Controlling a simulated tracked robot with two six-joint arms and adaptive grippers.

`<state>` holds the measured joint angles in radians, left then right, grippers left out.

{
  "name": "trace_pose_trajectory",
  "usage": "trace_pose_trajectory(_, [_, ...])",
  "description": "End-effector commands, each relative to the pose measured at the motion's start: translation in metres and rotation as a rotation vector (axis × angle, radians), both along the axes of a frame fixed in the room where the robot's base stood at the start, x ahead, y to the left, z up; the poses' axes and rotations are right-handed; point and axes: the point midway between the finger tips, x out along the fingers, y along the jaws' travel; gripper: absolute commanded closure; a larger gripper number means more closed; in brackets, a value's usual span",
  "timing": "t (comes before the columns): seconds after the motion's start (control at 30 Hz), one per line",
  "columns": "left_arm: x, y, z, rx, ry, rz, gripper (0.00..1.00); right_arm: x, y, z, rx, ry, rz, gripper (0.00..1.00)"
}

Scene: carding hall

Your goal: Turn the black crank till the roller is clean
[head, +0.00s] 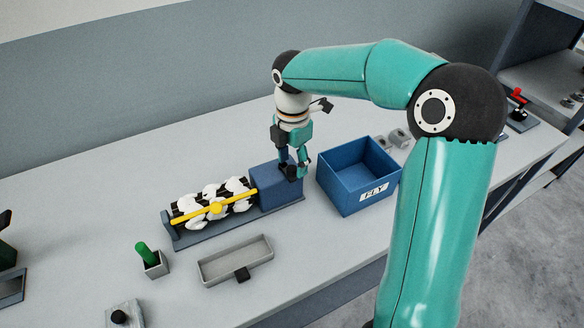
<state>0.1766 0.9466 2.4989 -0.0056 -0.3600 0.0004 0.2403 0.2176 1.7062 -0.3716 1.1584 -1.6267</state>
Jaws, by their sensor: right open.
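The roller (205,207) lies in a low blue-grey frame on the bench, with clumps of white fluff over its dark surface and a yellow bar across it. A blue housing (275,197) stands at its right end. My right gripper (292,170) is open, pointing down at the top right of this housing. Dark parts show at its fingertips; I cannot tell whether they include the black crank, which I cannot make out separately. I cannot tell whether the fingers touch anything. My left gripper is not in view.
A blue open box (338,189) with a white label stands right of the housing. A grey tray (221,276) and a green handle (145,253) in a grey holder stand in front. A black knob (119,317) is at front left, a red-topped lever (518,97) far right.

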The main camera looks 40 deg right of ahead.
Motion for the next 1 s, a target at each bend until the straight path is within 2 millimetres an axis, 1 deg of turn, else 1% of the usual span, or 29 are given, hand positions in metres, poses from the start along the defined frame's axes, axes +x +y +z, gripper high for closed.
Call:
trace_pose_trajectory(0.03, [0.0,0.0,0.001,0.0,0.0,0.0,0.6,-0.001,0.0,-0.008,0.0,0.004,0.0,0.47])
trace_pose_trajectory(0.1, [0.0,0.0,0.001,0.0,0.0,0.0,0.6,0.0,0.0,-0.016,0.0,0.002,0.0,0.47])
trace_pose_trajectory(0.2, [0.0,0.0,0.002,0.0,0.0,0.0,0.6,0.0,0.0,-0.023,0.0,0.001,0.0,0.47])
trace_pose_trajectory(0.33, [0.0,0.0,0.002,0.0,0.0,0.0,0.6,0.0,0.0,-0.028,0.0,-0.001,0.001,0.47])
trace_pose_trajectory(0.57, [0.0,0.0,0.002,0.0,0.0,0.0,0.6,0.0,0.0,-0.028,0.0,-0.001,0.001,0.47])
trace_pose_trajectory(0.67, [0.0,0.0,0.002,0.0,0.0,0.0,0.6,0.0,0.0,-0.028,0.0,-0.001,0.001,0.62])
trace_pose_trajectory(0.8, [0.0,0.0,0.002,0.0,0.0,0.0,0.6,0.0,0.0,-0.028,0.0,-0.001,0.001,0.85])
trace_pose_trajectory(0.9, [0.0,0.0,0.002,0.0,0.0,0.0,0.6,0.0,0.0,-0.028,0.0,-0.001,0.001,1.0])
trace_pose_trajectory(1.0, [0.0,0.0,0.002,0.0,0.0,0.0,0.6,0.0,0.002,-0.027,0.0,-0.001,-0.001,1.0])
